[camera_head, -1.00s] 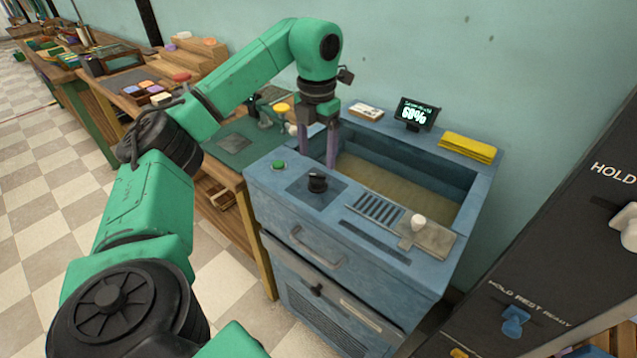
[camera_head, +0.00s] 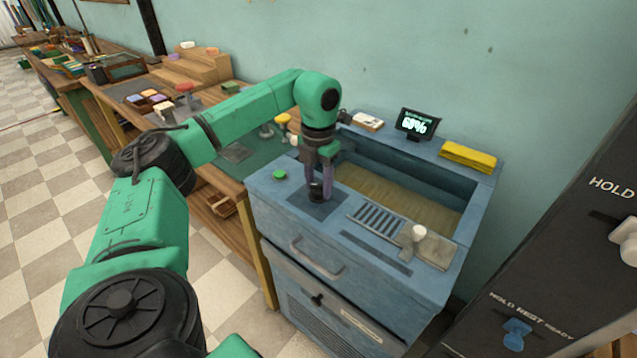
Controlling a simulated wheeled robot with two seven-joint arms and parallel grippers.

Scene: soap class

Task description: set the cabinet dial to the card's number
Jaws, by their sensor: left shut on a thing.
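The blue cabinet (camera_head: 385,283) stands at the centre right with an open basin in its top. Its black dial (camera_head: 315,194) sits on a dark square plate at the front left of the top. My left gripper (camera_head: 317,190) points down over the dial, with its purple fingers closed around the knob, which they partly hide. A small screen (camera_head: 417,124) at the cabinet's back reads what looks like 60%. My right gripper is not in view.
A green button (camera_head: 279,174) is left of the dial. A white knob (camera_head: 419,232) stands on a plate at the front right. Folded yellow cloths (camera_head: 468,154) lie on the back ledge. A dark panel (camera_head: 560,260) with levers rises at the right.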

